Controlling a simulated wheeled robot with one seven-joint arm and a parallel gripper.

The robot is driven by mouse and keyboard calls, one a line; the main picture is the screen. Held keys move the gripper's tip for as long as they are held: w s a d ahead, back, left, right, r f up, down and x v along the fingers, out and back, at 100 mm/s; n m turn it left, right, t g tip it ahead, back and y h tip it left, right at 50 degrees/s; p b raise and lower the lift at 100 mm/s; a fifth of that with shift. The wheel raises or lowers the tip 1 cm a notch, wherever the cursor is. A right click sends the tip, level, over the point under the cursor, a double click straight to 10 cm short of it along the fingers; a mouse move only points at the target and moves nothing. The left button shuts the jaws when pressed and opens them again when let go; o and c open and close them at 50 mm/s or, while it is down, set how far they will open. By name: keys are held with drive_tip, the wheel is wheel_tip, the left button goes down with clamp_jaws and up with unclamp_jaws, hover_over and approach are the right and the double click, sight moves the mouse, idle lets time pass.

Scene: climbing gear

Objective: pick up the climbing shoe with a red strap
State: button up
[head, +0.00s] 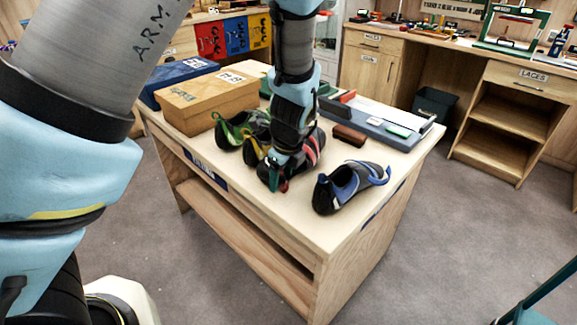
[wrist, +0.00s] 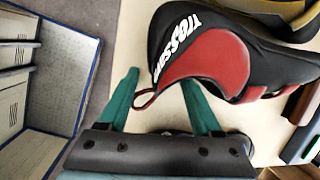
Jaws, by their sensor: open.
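The climbing shoe with a red strap (head: 314,146) stands on the table, partly hidden behind my gripper in the head view. In the wrist view this black and red shoe (wrist: 215,60) fills the upper right, with pale lettering and a thin red pull loop at its heel. My gripper (head: 275,182) is over the heel end of this shoe. Its teal fingers (wrist: 161,105) are apart, and the pull loop lies between them. The right finger overlaps the shoe's edge; I cannot tell whether they touch.
A yellow-and-black shoe (head: 252,148) and a green shoe (head: 230,133) stand close on the left. A blue shoe (head: 342,187) stands to the right. Behind are a cardboard box (head: 200,103), a brown block (head: 349,135) and a grey-blue tray (head: 372,128). The table's front corner is bare.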

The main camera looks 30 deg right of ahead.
clamp_jaws()
idle(0.6)
